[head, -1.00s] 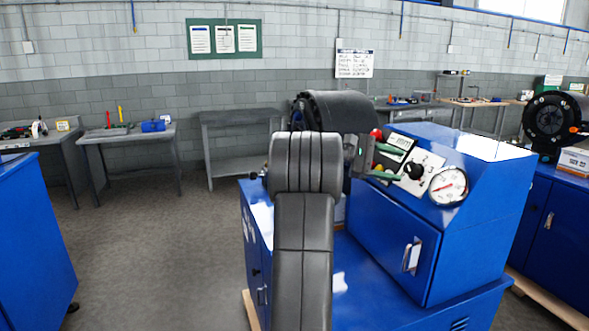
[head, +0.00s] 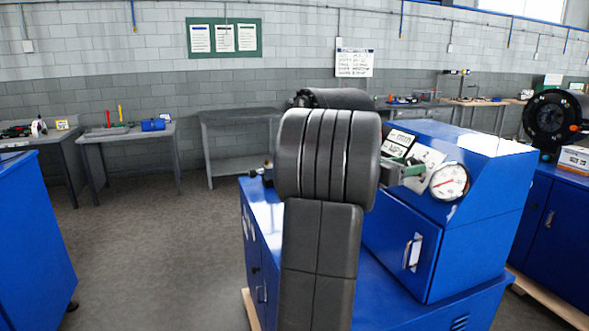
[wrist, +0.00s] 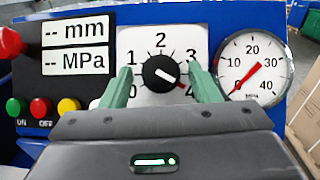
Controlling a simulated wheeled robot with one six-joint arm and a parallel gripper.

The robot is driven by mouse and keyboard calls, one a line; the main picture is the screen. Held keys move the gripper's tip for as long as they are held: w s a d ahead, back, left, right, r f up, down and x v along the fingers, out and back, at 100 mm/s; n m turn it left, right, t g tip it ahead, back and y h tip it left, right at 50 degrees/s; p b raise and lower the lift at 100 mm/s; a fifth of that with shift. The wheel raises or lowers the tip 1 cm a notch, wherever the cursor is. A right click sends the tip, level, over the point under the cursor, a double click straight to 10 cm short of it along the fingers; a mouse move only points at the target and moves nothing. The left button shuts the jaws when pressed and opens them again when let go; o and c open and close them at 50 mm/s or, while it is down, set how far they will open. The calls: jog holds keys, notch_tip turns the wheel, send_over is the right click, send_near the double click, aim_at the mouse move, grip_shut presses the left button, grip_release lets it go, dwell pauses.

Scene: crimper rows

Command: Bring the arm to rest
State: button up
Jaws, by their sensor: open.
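My gripper (wrist: 162,88) is open and empty, with its two green fingers apart in front of the round black selector knob (wrist: 160,72) on the control panel. The knob lies between the fingers in the picture; I cannot tell whether they touch it. Its pointer is toward the 4. In the head view my gripper (head: 408,172) is at the panel, partly behind my dark arm, and the knob is hidden there.
The pressure gauge (wrist: 253,66) is right of the knob, its red needle toward the low end. A red mushroom button (wrist: 10,42), displays with dashes and green, red and yellow buttons are left. The blue machine (head: 470,230) stands close below my arm. Open floor (head: 150,250) lies left.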

jog(key=b+v, duration=0.1)
jog(key=v, duration=1)
